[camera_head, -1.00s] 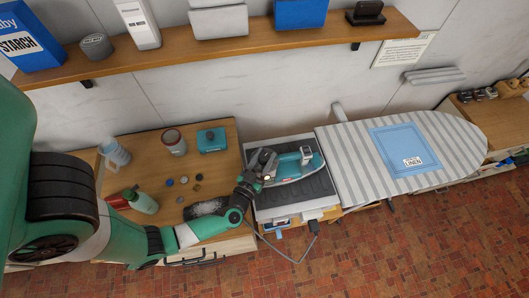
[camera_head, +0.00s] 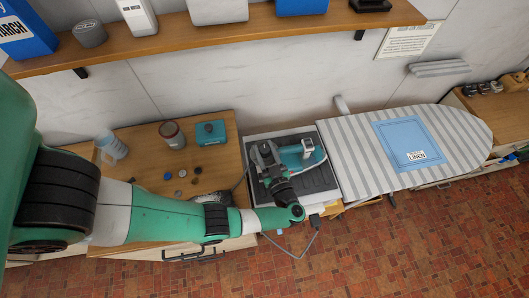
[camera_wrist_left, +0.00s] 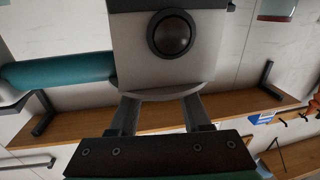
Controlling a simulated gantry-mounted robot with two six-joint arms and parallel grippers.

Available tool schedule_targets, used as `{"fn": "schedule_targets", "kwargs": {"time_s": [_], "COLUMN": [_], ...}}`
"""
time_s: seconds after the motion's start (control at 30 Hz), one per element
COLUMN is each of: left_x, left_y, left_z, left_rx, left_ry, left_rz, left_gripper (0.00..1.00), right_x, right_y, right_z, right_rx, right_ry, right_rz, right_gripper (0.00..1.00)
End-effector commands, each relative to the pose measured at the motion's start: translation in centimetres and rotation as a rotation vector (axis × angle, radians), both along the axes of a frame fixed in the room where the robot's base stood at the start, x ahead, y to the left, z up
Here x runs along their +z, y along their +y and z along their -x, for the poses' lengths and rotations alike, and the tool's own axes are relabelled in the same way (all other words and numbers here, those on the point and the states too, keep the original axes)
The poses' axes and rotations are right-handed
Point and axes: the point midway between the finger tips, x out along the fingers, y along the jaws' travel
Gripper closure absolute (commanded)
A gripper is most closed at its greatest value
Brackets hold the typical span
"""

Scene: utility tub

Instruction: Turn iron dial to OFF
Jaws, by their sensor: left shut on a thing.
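The iron (camera_head: 308,150), teal and white with a raised handle, rests on the dark pad of the stand (camera_head: 310,203) beside the ironing board. My left gripper (camera_head: 264,156) is at the iron's left end, and its fingers are mostly hidden by my wrist. In the left wrist view, the two dark fingers of my gripper (camera_wrist_left: 160,112) close on a pale rounded part, apparently the iron dial (camera_wrist_left: 162,93). Above it is a white block with a dark round knob (camera_wrist_left: 172,34), and a teal bar (camera_wrist_left: 60,70) extends left. No dial marking is readable. My right gripper is out of view.
The striped ironing board (camera_head: 355,160) with a blue linen cloth (camera_head: 402,137) stands to the right. A wooden table (camera_head: 225,150) with a tin, a teal box and several small discs is at left. A cord (camera_head: 285,252) hangs in front. A shelf (camera_head: 240,38) runs above.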

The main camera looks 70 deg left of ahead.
Motion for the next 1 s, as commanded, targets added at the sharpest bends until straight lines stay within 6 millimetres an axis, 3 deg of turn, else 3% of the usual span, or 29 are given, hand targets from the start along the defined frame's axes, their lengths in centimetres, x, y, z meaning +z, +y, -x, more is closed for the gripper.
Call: {"fn": "schedule_targets", "kwargs": {"time_s": [0.2, 0.7, 0.73, 0.87, 1.0], "left_x": [-0.25, -0.16, -0.16, -0.12, -0.08], "left_y": [0.06, 0.08, 0.08, 0.07, 0.06], "left_z": [-0.05, 0.02, 0.03, 0.03, 0.02], "left_rx": [0.064, 0.082, 0.082, 0.082, 0.082], "left_ry": [-0.001, 0.001, 0.001, 0.001, 0.001], "left_rz": [0.003, 0.004, 0.004, 0.003, 0.002], "left_gripper": [1.00, 1.00, 0.47, 0.24, 0.22], "right_x": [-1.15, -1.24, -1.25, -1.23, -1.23], "right_y": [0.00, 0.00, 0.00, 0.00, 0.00], "right_z": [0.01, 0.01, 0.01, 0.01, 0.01], "right_rx": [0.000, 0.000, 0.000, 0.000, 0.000], "right_ry": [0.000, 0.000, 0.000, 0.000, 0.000], "right_rz": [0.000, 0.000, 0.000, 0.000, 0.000], "right_gripper": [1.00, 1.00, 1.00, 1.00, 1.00]}}
